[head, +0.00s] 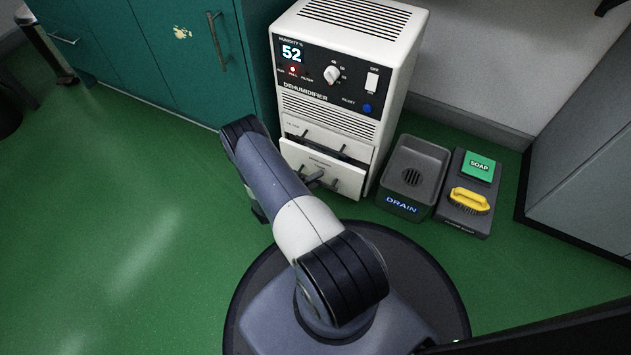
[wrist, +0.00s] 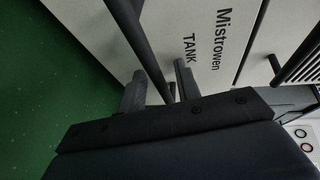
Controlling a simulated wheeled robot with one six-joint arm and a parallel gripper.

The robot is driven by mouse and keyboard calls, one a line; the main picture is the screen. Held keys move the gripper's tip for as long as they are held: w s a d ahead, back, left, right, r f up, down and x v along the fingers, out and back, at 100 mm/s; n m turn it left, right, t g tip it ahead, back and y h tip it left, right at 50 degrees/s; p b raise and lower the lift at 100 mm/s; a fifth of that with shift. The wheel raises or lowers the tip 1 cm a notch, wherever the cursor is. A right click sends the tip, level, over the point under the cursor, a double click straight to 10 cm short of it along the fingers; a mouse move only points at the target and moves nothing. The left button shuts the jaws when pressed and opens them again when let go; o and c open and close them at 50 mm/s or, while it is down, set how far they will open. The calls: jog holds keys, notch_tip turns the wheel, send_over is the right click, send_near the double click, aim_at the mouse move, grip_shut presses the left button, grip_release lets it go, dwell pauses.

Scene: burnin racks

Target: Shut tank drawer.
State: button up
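The white tank drawer (head: 350,183) is the lower front of the dehumidifier (head: 330,105). In the head view its front seems to stand out a little from the body; how far is hard to tell. In the wrist view its white front (wrist: 205,65) carries the words "Mistrowen TANK", and a dark bar handle (wrist: 135,40) runs along it. My gripper (head: 318,180) is at the drawer front. In the wrist view its grey fingers (wrist: 160,86) stand apart, with the bar seen between them. Whether they touch it is unclear.
A drain basin (head: 411,178) and a tray (head: 459,217) with a soap pad and yellow brush stand right of the dehumidifier. Teal cabinets (head: 180,60) stand to the left, a grey cabinet (head: 585,170) to the right. Green floor (head: 120,200) is clear at left.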

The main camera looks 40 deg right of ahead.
grip_shut()
dwell(0.3)
dwell(0.3)
